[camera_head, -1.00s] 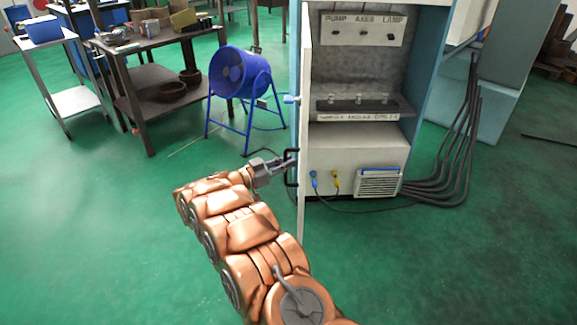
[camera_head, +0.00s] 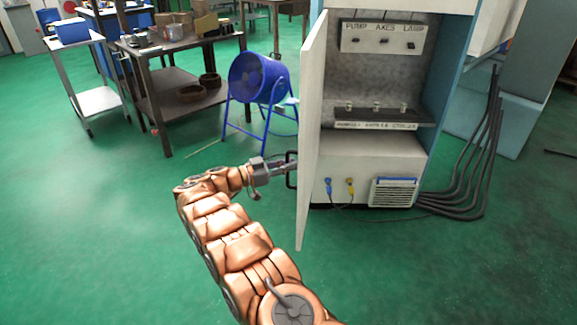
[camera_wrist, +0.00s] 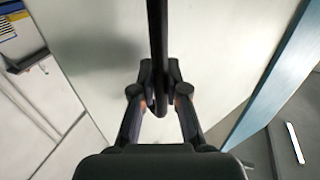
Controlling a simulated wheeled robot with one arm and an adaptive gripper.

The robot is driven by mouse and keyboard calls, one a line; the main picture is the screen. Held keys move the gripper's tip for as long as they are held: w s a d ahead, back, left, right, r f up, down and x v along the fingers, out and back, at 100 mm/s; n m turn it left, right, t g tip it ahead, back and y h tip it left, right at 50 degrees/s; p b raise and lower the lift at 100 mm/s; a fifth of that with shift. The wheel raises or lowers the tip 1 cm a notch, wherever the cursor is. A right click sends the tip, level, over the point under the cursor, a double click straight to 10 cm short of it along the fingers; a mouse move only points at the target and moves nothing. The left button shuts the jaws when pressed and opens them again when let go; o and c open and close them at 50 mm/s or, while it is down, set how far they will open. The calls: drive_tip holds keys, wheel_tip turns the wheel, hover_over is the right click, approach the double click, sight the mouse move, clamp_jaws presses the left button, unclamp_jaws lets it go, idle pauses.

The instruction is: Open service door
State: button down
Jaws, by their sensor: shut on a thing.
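The service door (camera_head: 313,130) is a pale panel standing open at the left side of the cabinet (camera_head: 375,165), seen nearly edge-on in the head view. A dark bar handle (camera_head: 290,170) is on its outer face. My gripper (camera_head: 284,167) is at the handle, on the door's left side. In the wrist view my gripper (camera_wrist: 160,98) has its two fingers closed around the black handle bar (camera_wrist: 157,40), with the white door face (camera_wrist: 215,50) behind. The exact finger contact is partly hidden by the bar.
Inside the cabinet are a switch panel (camera_head: 383,39), a shelf with small knobs (camera_head: 380,118) and a vent (camera_head: 394,192). A blue fan (camera_head: 258,80) stands left of the door, before a dark workbench (camera_head: 180,90). Black cables (camera_head: 485,150) run at the right. Green floor in front is clear.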

drive_tip(key=shift+r, duration=0.1)
drive_tip(key=c, duration=1.2)
unclamp_jaws()
drive_tip(key=v, duration=1.2)
drive_tip(key=shift+w, duration=0.1)
